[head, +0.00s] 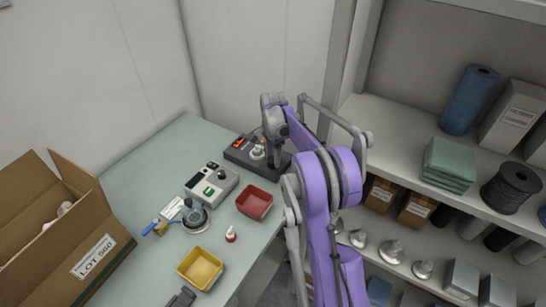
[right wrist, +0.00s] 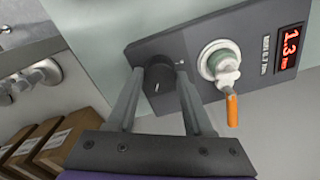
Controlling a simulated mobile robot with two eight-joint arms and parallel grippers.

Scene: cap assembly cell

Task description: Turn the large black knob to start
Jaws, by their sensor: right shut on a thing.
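The black knob (right wrist: 159,80) with a white pointer line sits on the dark grey control box (right wrist: 190,50), in the right wrist view. My right gripper (right wrist: 158,75) is shut on the knob, one finger on each side of it. In the head view my purple arm reaches to the back of the table, and my right gripper (head: 273,152) is at the right end of the same box (head: 238,153). The knob is hidden there. A red display (right wrist: 291,46) on the box reads 1.3. My left gripper is not seen.
On the table (head: 135,185) are a grey device (head: 212,183), a red tray (head: 255,202), a yellow tray (head: 200,268) and a small red-and-white bottle (head: 231,234). An open carton (head: 105,245) is left; shelves (head: 400,125) stand right.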

